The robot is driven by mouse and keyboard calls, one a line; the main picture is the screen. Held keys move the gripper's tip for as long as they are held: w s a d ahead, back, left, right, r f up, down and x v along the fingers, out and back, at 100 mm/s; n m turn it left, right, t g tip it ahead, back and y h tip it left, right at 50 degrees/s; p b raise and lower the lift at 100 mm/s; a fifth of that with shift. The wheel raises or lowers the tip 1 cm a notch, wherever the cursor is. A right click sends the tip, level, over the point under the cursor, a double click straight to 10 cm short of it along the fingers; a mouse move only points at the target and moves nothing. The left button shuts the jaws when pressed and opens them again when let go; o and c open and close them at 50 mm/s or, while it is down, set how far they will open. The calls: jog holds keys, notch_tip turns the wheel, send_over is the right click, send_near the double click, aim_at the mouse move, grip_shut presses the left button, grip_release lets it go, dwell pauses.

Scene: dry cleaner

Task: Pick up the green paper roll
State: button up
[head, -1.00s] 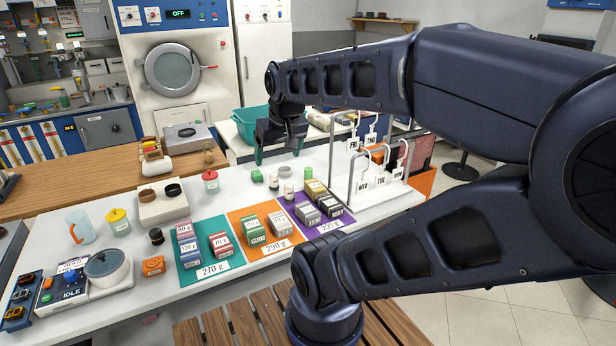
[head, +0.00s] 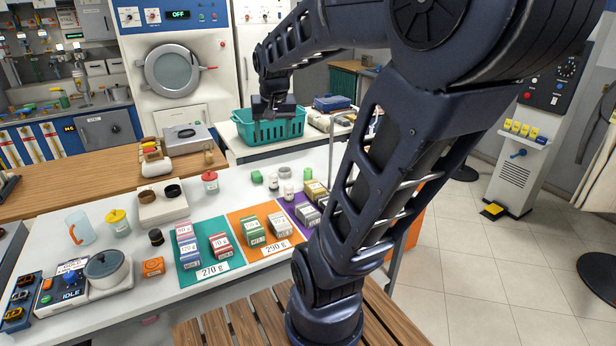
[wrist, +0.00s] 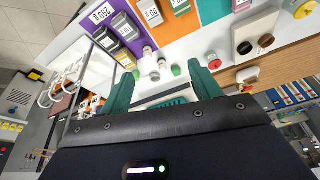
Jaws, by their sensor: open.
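A small pale green upright cylinder (head: 308,173), which looks like the green paper roll, stands near the counter's back edge. A shorter, darker green piece (head: 257,177) lies further left and shows in the wrist view too (wrist: 176,70). White bottles (head: 288,190) and a grey ring (head: 285,172) sit between them.
Labelled boxes stand on teal (head: 205,277), orange and purple mats in front of the green pieces. A red-lidded jar (head: 210,182) is to the left. My arm hides most of the hook rack at the counter's right end.

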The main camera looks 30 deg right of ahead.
jog(key=w+d+f+m+g, duration=0.15)
jog(key=w+d+m, duration=0.35)
jog(key=w, duration=0.8)
jog(key=m+g, duration=0.2)
jog(key=m, duration=0.7)
send_over(308, 170)
jog(key=shift+y, duration=0.3)
jog(key=f, duration=2.7)
jog(key=shift+w+a+f, duration=0.2)
jog(key=shift+a+f, duration=0.05)
jog(key=shift+f, duration=0.1)
jog(key=shift+d+f, duration=0.1)
jog(key=shift+f, duration=0.15)
notch_tip(308, 170, down, 5)
jog(key=shift+f, duration=0.2)
jog(key=shift+d+f, duration=0.15)
jog(key=shift+f, duration=1.2)
jog(key=shift+d+f, duration=0.1)
jog(key=shift+f, duration=1.2)
jog(key=c, duration=1.1)
